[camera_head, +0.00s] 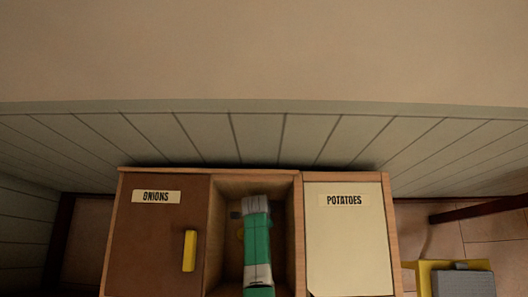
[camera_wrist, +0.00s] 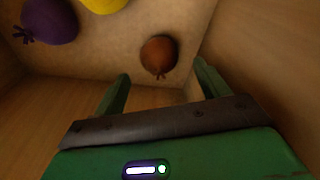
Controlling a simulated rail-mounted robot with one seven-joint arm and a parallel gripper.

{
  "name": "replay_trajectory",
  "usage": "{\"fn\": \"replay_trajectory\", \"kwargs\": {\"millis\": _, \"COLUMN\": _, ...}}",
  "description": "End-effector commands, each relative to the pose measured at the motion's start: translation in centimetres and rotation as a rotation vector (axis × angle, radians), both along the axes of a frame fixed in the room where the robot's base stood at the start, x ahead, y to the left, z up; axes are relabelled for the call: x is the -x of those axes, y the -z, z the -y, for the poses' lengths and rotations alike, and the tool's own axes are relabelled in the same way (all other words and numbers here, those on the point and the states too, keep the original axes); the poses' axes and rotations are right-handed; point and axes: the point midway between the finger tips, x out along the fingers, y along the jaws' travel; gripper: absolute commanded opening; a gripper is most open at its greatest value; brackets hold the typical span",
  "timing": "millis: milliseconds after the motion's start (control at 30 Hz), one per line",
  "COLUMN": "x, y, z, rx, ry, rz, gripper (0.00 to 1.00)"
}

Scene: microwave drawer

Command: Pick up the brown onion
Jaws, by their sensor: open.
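The brown onion (camera_wrist: 158,55) is a small round reddish-brown thing in the wrist view, lying on the wooden floor of a compartment near its wall. My gripper (camera_wrist: 161,69) is open, with its two green fingers apart. The onion appears beyond the fingertips and roughly between them, with nothing held. In the head view my arm reaches down into the open middle compartment (camera_head: 224,225) and hides most of its inside; the brown onion cannot be made out there.
A purple onion (camera_wrist: 48,22) and a yellow one (camera_wrist: 103,4) lie left of the brown onion. A brown panel labelled ONIONS (camera_head: 150,235) with a yellow handle (camera_head: 189,251) is left of the compartment. A cream POTATOES panel (camera_head: 346,245) is right. Compartment walls are close around my gripper.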

Motion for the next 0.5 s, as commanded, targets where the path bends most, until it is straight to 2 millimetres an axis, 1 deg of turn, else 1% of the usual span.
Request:
{"fn": "replay_trajectory", "kwargs": {"millis": 67, "x": 0.0, "y": 0.3, "z": 0.0, "rx": 0.000, "ry": 0.000, "rz": 0.000, "gripper": 0.74}}
{"fn": "replay_trajectory", "kwargs": {"millis": 133, "x": 0.0, "y": 1.3, "z": 0.0, "rx": 0.000, "ry": 0.000, "rz": -0.001, "gripper": 0.74}}
{"fn": "replay_trajectory", "kwargs": {"millis": 300, "x": 0.1, "y": 4.7, "z": 0.0, "rx": -0.001, "ry": 0.001, "rz": -0.001, "gripper": 0.74}}
{"fn": "replay_trajectory", "kwargs": {"millis": 333, "x": 0.1, "y": 5.1, "z": 0.0, "rx": -0.001, "ry": 0.001, "rz": -0.001, "gripper": 0.74}}
{"fn": "replay_trajectory", "kwargs": {"millis": 400, "x": 0.0, "y": 5.4, "z": 0.1, "rx": 0.000, "ry": 0.001, "rz": 0.001, "gripper": 0.74}}
{"fn": "replay_trajectory", "kwargs": {"millis": 500, "x": 0.0, "y": 5.0, "z": 0.1, "rx": 0.000, "ry": 0.000, "rz": 0.001, "gripper": 0.74}}
